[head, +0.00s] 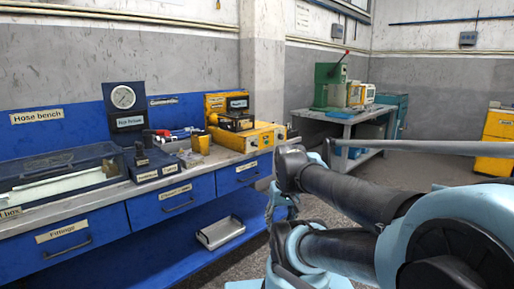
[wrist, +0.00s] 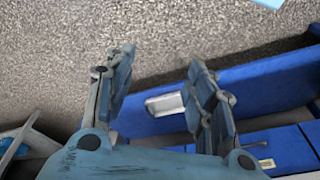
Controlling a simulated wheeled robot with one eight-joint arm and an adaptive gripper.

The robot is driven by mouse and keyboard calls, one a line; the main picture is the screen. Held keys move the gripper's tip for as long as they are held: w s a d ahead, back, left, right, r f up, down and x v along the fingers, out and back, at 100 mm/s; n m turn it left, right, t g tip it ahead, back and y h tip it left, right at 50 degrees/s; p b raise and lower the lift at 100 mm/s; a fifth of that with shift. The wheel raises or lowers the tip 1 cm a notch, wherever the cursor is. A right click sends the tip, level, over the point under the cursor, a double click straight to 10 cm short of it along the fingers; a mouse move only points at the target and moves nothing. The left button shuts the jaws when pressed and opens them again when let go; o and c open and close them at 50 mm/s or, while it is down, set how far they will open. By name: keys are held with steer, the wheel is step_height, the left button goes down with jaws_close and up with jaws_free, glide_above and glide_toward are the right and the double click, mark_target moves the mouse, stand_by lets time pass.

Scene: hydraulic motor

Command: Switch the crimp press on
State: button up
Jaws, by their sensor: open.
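A yellow machine (head: 252,136) with a dark upper part and labels stands at the right end of the blue hose bench in the head view. It looks like the crimp press, but its labels are too small to read, and I cannot make out the state of its switch. My gripper (wrist: 160,65) is open and empty in the wrist view, over the floor and the blue lower shelf. In the head view my arm reaches in from the right, and its end is below and to the right of the yellow machine, apart from it.
A metal tray (head: 220,233) lies on the lower shelf. A green press (head: 328,85) stands on a back table. Floor is open at right.

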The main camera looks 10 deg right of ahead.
steer(key=w+a+r+t+y, duration=0.1)
steer(key=w+a+r+y, duration=0.15)
steer(key=w, duration=0.35)
steer(key=w+a+r+y, duration=0.2)
steer(key=w+a, duration=0.1)
steer(key=w, duration=0.3)
steer(key=m+t+y, duration=0.2)
steer(key=t+y, duration=0.4)
steer(key=t, duration=0.5)
glide_toward(254, 144)
steer(key=w+d+x, duration=0.1)
steer(key=x, duration=0.8)
steer(key=shift+w+f, duration=0.3)
steer(key=shift+w, duration=0.05)
steer(key=shift+c, duration=0.2)
steer(key=shift+d, duration=0.1)
steer(key=c, duration=1)
